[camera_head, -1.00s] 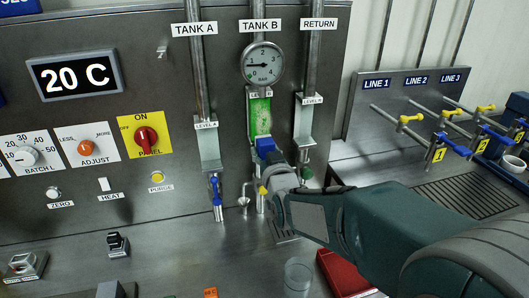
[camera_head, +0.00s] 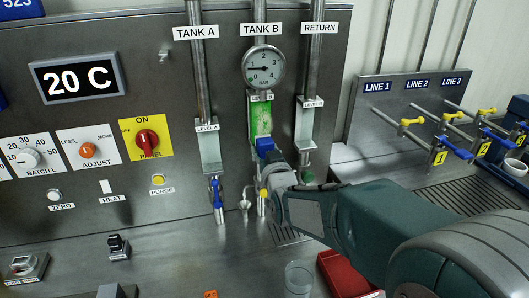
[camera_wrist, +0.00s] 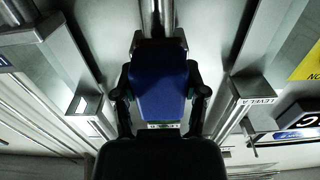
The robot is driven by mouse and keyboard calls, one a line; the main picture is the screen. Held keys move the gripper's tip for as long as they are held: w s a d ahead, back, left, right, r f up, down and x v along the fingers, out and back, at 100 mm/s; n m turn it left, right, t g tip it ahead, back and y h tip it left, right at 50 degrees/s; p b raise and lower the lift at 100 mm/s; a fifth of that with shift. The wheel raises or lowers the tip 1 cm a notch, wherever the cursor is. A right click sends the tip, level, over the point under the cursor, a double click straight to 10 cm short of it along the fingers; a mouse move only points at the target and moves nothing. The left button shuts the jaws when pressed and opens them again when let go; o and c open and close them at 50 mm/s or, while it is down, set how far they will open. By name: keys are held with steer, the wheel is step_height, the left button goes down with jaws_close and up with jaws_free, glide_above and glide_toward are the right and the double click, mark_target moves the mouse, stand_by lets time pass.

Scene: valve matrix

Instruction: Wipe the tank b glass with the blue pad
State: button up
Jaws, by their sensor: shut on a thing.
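The tank B glass (camera_head: 260,117) is a green upright sight glass with paler smudges, below the round gauge and the TANK B label. My gripper (camera_head: 273,163) is shut on the blue pad (camera_head: 265,148), at the lower end of the glass. The pad also shows in the wrist view (camera_wrist: 158,92), between the two dark fingers (camera_wrist: 158,98). It covers the glass in that view. Whether the pad touches the glass I cannot tell.
The tank A glass (camera_head: 209,147) and the return glass (camera_head: 304,122) flank it on either side. A blue-handled valve (camera_head: 216,192) hangs below tank A. A clear cup (camera_head: 298,278) and a red box (camera_head: 342,274) are on the counter below my arm.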

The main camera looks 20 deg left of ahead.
mark_target(262, 104)
steer(key=shift+r, duration=5.75)
steer(key=shift+w, duration=0.1)
steer(key=shift+f, duration=5.75)
steer(key=v, duration=0.6)
steer(key=v, duration=0.3)
